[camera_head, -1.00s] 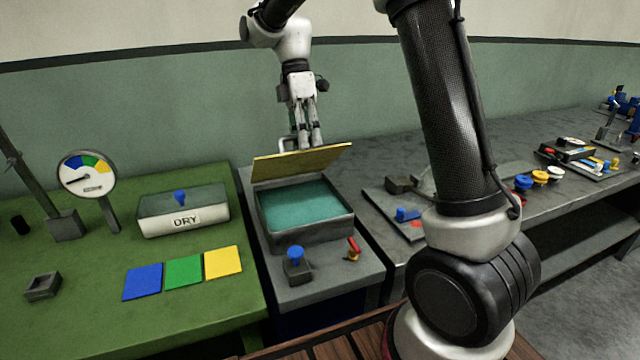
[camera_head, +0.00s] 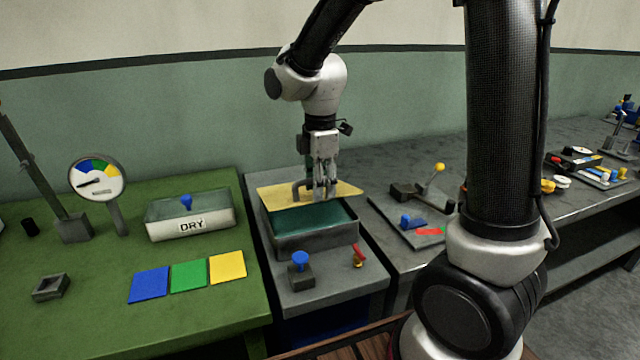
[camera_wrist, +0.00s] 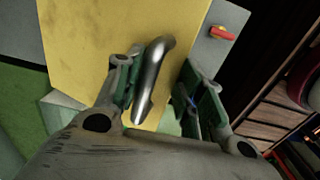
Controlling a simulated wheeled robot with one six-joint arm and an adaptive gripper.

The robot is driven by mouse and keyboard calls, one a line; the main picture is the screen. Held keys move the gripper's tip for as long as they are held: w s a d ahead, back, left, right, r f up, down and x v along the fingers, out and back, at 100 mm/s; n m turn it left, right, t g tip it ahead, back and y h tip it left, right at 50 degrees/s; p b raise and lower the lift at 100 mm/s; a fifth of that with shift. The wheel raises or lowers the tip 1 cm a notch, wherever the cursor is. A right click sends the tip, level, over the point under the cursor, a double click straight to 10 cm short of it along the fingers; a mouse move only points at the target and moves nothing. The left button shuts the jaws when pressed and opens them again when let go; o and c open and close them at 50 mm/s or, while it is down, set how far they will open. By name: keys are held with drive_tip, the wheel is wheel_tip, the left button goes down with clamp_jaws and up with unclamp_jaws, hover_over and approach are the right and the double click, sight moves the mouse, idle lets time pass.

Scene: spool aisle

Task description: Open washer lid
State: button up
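The washer (camera_head: 312,240) is a dark grey box with teal inside, in the middle of the head view. Its flat yellow lid (camera_head: 349,190) is partly raised and tilted, with the teal inside showing below its near edge. A bent metal handle (camera_wrist: 152,80) stands on the lid's upper face. My gripper (camera_head: 325,192) points down at the lid and handle. In the wrist view, its fingers (camera_wrist: 168,105) are apart on either side of the handle, with a clear gap on the right. I cannot tell whether the left finger touches the handle.
A blue knob (camera_head: 300,259) and a red-and-yellow switch (camera_head: 358,256) stand in front of the washer. The DRY box (camera_head: 190,222) and coloured squares (camera_head: 189,275) lie left. A yellow-tipped lever (camera_head: 438,168) stands right.

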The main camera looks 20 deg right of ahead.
drive_tip(key=shift+r, duration=0.15)
drive_tip(key=shift+w+r, duration=0.15)
drive_tip(key=shift+r, duration=1.3)
drive_tip(key=shift+w+r, duration=0.2)
drive_tip(key=shift+r, duration=1.25)
drive_tip(key=shift+w+r, duration=0.15)
drive_tip(key=shift+r, duration=1.3)
drive_tip(key=shift+w+a+r, duration=0.1)
drive_tip(key=shift+w+r, duration=0.05)
drive_tip(key=shift+g, duration=0.8)
drive_tip(key=f, duration=0.6)
drive_tip(key=shift+w+a+f, duration=0.1)
drive_tip(key=shift+a+f, duration=0.2)
drive_tip(key=shift+f, duration=0.1)
clamp_jaws()
